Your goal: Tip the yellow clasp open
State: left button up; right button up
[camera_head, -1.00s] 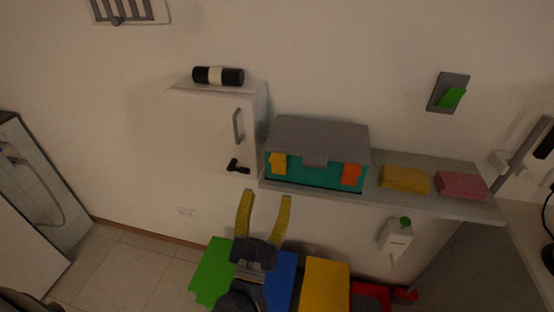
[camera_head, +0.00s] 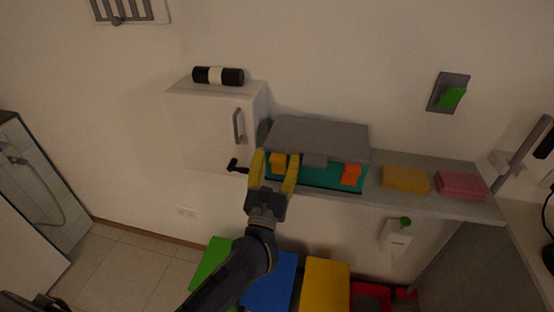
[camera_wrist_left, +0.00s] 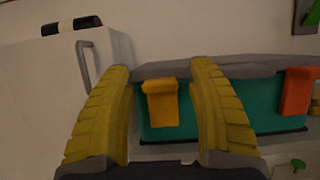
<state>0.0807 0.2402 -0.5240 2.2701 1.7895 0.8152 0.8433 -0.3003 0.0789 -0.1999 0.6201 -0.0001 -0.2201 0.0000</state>
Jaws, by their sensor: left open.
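The yellow clasp (camera_head: 279,160) is on the left front of a teal box with a grey lid (camera_head: 318,137). In the left wrist view the clasp (camera_wrist_left: 161,103) hangs down over the teal front (camera_wrist_left: 185,118), between my two yellow fingers. An orange clasp (camera_head: 351,174) is on the box's right front. My left gripper (camera_head: 274,166) is open, with its fingers spread either side of the yellow clasp. I cannot tell whether a finger touches the clasp or the box. The lid looks closed. My right gripper is not in view.
The box stands on a grey shelf (camera_head: 450,204) with a yellow sponge (camera_head: 405,180) and a pink one (camera_head: 461,185) to its right. A white cabinet (camera_head: 205,130) with a grey handle is close on the left. Green, blue and yellow bins (camera_head: 325,285) stand below.

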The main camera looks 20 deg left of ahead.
pick_arm(q)
grip_shut()
dwell(0.5)
